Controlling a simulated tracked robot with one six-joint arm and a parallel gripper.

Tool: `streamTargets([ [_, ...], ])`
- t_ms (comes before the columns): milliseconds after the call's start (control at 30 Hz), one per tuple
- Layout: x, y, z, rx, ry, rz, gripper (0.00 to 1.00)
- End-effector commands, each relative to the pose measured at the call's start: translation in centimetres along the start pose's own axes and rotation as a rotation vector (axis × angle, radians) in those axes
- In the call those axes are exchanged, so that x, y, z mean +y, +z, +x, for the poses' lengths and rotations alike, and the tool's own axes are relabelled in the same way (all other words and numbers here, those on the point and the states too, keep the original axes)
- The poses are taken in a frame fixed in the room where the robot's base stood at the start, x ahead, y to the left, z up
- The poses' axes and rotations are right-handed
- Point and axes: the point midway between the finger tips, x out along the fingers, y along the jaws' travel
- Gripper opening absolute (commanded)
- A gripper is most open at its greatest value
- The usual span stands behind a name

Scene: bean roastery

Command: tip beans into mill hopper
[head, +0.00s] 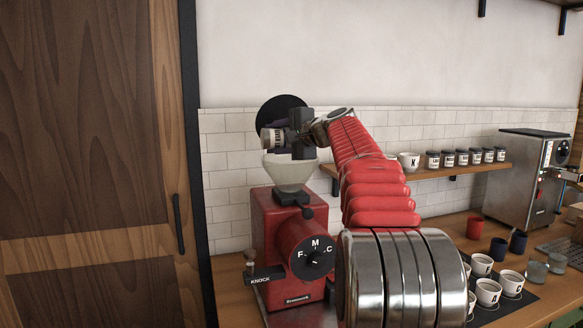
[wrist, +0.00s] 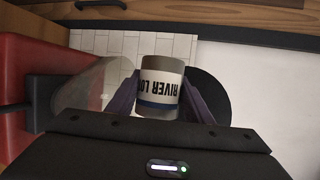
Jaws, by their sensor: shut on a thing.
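The red mill (head: 290,245) stands on the counter with a pale, translucent hopper (head: 290,174) on top. My gripper (head: 286,139) is shut on a small canister (head: 271,139) with a white label. In the head view the canister lies on its side just above the hopper. In the wrist view the canister (wrist: 160,82) sits between both fingers, its "RIVER LO…" lettering upside down. The hopper (wrist: 84,88) shows beside it at left. No beans are visible; the inside of the canister and of the hopper is hidden.
A black disc (head: 279,113) is behind my gripper. A shelf (head: 440,171) with jars and a cup runs along the tiled wall. Labelled cups (head: 488,292) and a steel machine (head: 527,180) stand at right. A wooden door (head: 90,160) is at left.

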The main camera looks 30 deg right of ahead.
Motion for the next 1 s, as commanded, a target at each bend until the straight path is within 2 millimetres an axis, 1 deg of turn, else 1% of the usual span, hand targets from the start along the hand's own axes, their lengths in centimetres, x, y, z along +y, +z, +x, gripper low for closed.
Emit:
streamTargets([
  [1000,-0.53,-0.30,-0.30,-0.031,-0.054,0.124,0.21],
])
